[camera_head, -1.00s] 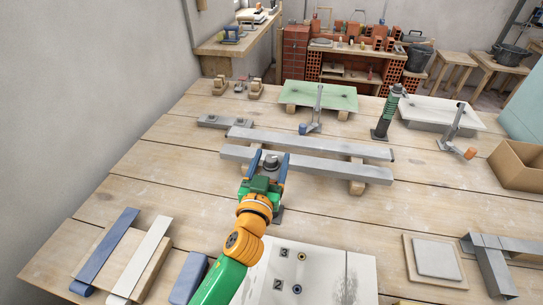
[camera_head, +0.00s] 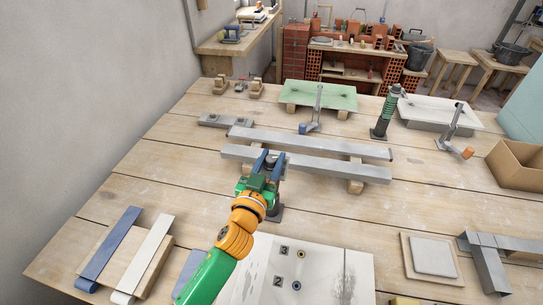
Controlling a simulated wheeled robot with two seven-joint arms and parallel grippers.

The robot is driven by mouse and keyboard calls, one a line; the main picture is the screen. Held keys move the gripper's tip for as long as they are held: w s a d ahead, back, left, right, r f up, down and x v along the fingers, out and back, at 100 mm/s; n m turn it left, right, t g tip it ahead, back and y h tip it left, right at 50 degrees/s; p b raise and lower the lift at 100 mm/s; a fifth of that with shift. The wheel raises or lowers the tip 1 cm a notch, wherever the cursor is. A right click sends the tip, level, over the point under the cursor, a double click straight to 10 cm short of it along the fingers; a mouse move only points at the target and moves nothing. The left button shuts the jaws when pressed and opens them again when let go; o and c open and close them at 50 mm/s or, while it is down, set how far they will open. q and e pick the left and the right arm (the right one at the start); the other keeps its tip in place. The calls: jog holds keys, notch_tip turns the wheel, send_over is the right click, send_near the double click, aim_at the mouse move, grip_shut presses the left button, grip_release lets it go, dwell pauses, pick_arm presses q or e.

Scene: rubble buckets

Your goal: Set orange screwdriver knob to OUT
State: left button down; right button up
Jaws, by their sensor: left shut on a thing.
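My left gripper (camera_head: 269,163) reaches in from the bottom, its two blue fingers shut on a small grey upright part (camera_head: 272,155) in front of the long grey bars. A dark flat base (camera_head: 276,213) shows just below the gripper; the wrist hides much of what is held. An orange-ended handle (camera_head: 468,153) belongs to a clamp-like metal tool (camera_head: 453,128) at the right, well apart from my gripper. I cannot make out a screwdriver knob or an OUT mark. My right gripper is not in view.
A pale panel (camera_head: 325,268) marked 3 and 2 lies at the front. Grey bars (camera_head: 320,165) rest on wooden blocks behind the gripper. A dark green-handled post (camera_head: 387,112), a cardboard box (camera_head: 517,165) and a square slab (camera_head: 432,256) stand right.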

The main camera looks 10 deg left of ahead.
pick_arm(q)
jog(key=m+h+p, duration=0.1)
jog(key=h, duration=0.1)
jog(key=m+h+p, duration=0.1)
jog(key=h, duration=0.1)
jog(key=shift+a+r+m+g, duration=0.2)
jog(key=shift+m+g, duration=0.1)
jog(key=shift+g, duration=0.1)
jog(key=shift+f+m+g+h+p, duration=0.15)
jog(key=shift+m+g+h+p, duration=0.3)
jog(key=shift+m+h, duration=0.55)
jog(key=shift+f+m+g+h, duration=0.1)
jog(key=shift+m+g+h, duration=0.25)
jog(key=shift+h, duration=0.35)
jog(key=m+g+h+b, duration=0.1)
jog(key=m+g+h, duration=0.1)
jog(key=shift+f+h, duration=0.1)
jog(key=shift+h, duration=0.3)
jog(key=shift+d+m+g+h+b, duration=0.1)
jog(key=shift+m+g+h+b, duration=0.75)
jog(key=shift+g+h, duration=0.15)
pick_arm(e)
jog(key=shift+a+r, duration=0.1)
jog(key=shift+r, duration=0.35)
pick_arm(q)
jog(key=c, duration=0.5)
grip_release()
jog(key=shift+d, duration=0.1)
